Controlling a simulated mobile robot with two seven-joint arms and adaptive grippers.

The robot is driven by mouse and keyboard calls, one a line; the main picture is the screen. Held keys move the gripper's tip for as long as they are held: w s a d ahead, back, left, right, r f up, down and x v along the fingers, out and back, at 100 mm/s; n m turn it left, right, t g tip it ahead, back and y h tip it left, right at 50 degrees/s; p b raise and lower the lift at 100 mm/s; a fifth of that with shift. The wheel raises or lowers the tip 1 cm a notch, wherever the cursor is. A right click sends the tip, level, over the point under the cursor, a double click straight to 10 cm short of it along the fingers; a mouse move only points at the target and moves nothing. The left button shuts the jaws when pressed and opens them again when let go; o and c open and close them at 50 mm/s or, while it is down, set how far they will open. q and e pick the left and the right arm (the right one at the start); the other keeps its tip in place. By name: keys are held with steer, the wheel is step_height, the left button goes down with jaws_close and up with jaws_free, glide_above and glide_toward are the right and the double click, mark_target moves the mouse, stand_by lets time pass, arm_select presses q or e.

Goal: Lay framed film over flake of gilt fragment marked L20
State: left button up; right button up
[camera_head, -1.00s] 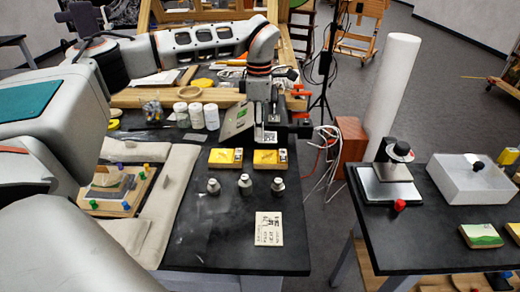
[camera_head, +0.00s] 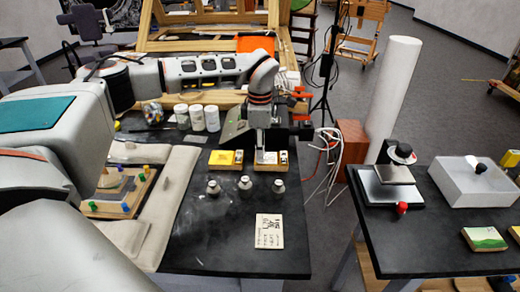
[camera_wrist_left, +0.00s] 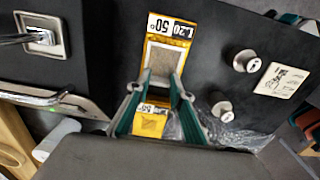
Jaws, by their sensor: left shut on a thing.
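The gilt fragment marked L20 (camera_wrist_left: 172,32) is a yellow block with a black-and-white label, at the upper middle of the left wrist view. My left gripper (camera_wrist_left: 158,84) is shut on the framed film (camera_wrist_left: 163,58), a greyish sheet in a pale frame, which overlaps the L20 fragment's yellow face. I cannot tell whether it touches. In the head view, my left gripper (camera_head: 267,146) points down with the film (camera_head: 266,157) over the right one of two yellow fragments. The flake is not clearly visible. A second fragment (camera_head: 222,158) sits to the left, uncovered. My right gripper is out of view.
Three metal weights (camera_head: 245,183) stand in front of the fragments. A printed card (camera_head: 269,231) lies nearer on the dark table (camera_head: 215,245). White jars (camera_head: 197,118) stand behind.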

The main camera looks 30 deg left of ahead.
arm_select(q)
steer(key=o, duration=0.7)
steer(key=shift+o, duration=0.4)
step_height(320, 180, up, 12)
steer(key=p, duration=0.1)
